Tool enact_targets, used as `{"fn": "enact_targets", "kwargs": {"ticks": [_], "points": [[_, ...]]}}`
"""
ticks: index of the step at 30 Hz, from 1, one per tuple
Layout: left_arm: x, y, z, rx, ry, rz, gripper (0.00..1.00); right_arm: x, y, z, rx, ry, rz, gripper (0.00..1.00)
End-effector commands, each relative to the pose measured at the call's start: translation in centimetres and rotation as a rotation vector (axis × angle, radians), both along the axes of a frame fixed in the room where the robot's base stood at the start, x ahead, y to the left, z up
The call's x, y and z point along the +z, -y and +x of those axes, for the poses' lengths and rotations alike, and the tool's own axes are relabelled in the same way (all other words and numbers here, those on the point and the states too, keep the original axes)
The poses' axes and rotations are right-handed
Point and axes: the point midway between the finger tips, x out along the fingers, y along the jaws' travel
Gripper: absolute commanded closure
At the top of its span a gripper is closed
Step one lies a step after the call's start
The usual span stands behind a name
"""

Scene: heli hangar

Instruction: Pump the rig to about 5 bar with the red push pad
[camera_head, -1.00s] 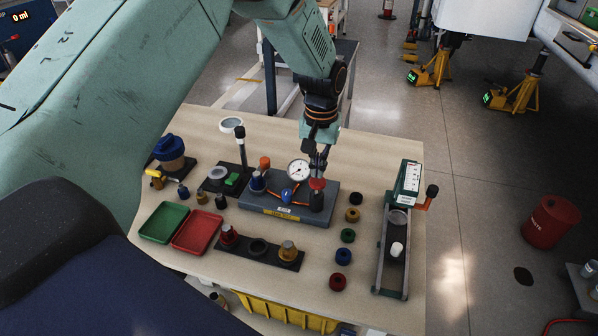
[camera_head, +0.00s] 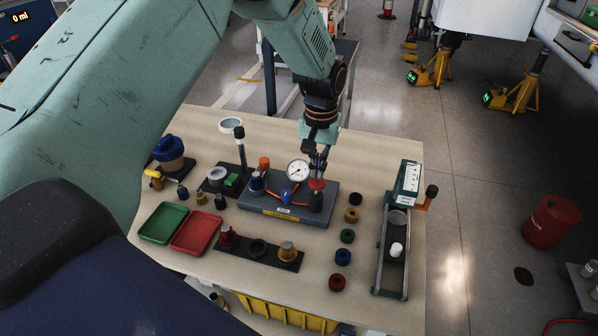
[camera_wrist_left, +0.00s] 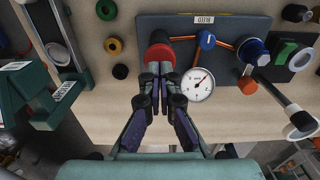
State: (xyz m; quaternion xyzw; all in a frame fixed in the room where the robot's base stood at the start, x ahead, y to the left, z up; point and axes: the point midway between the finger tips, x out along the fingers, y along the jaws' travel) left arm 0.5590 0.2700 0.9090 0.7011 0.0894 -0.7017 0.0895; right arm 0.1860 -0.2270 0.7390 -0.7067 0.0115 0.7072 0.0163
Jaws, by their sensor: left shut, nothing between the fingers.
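The rig is a grey-blue base (camera_head: 327,206) on the wooden bench, carrying a white dial gauge (camera_head: 298,171), a blue knob (camera_head: 287,194) and a red push pad (camera_head: 317,184) on a dark cylinder. My left gripper (camera_head: 318,172) is shut and empty, pointing down at the pad. In the left wrist view its fingertips (camera_wrist_left: 160,75) are at the near edge of the red pad (camera_wrist_left: 160,54); I cannot tell whether they touch it. The gauge (camera_wrist_left: 197,84) beside them has a dark needle; its numbers are too small to read. My right gripper is not in view.
A green tray (camera_head: 164,222) and a red tray (camera_head: 197,231) lie at the left. Several coloured rings, including a green one (camera_head: 347,236), line the right of the rig. A green-topped press stand (camera_head: 408,180) stands at the bench's right side.

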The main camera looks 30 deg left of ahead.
Motion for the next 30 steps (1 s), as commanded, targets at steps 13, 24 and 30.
{"fn": "enact_targets", "kwargs": {"ticks": [13, 24, 30], "points": [[-1.1, 0.0, 0.0, 0.000, 0.000, 0.000, 1.00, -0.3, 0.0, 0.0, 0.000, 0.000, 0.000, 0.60], [-2.1, 0.0, 0.0, 0.000, 0.000, 0.000, 1.00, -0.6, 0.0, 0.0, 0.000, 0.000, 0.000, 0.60], [-2.6, 0.0, 0.0, 0.000, -0.001, 0.000, 1.00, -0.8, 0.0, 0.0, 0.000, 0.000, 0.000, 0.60]]}}
